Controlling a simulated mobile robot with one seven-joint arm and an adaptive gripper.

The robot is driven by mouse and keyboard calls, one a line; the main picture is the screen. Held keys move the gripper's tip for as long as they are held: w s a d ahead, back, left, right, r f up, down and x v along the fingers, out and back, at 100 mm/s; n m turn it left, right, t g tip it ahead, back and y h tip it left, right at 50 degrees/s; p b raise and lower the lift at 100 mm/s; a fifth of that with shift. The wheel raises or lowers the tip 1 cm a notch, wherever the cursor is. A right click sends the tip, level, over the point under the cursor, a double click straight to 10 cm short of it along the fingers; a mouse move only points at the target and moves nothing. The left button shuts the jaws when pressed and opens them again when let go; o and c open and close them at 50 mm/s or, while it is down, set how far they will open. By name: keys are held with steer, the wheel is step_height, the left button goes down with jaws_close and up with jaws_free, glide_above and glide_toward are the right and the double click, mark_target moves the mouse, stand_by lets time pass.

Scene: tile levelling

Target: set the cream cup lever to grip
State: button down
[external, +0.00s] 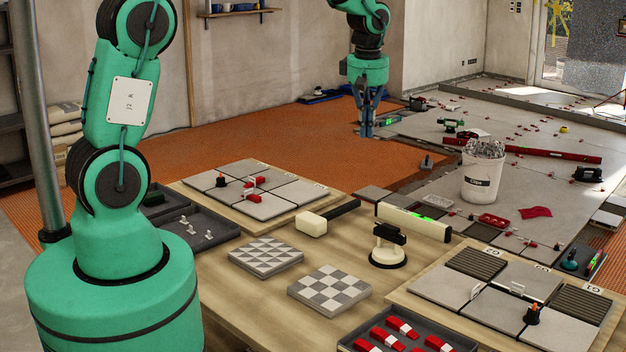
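The cream suction cup (388,258) stands upright on the wooden table, with a black base ring. Its black lever (389,234) lies across the top, roughly level; I cannot tell which setting it is at. My gripper (366,132) points down, well behind and above the table in the picture, far from the cup. Its blue-grey fingers look close together, but the view is too small to tell whether they are open or shut. I see nothing clearly held in them.
A cream level (413,222) stands right behind the cup. A mallet (312,223) lies to its left, and patterned tiles (330,290) lie in front. A tile board (455,290) is at the right, and a tray of red wedges (400,335) at the front.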

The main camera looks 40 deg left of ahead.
steer(key=w+d+f+n, duration=0.1)
steer(key=w+f, duration=0.2)
steer(key=f, duration=0.2)
steer(key=w+d+f+n+g+p, duration=0.1)
steer(key=w+d+f+n, duration=0.1)
steer(key=f, duration=0.4)
steer(key=shift+w+n, duration=0.3)
steer(key=shift+w, duration=0.25)
steer(key=shift+f, duration=0.1)
glide_toward(378, 226)
step_height(378, 226, down, 5)
steer(key=shift+w+f, duration=0.2)
stand_by(0.3)
steer(key=shift+a+f+b, duration=0.2)
steer(key=shift+f+b, duration=0.45)
steer(key=shift+b, duration=0.15)
steer(key=shift+r, duration=0.2)
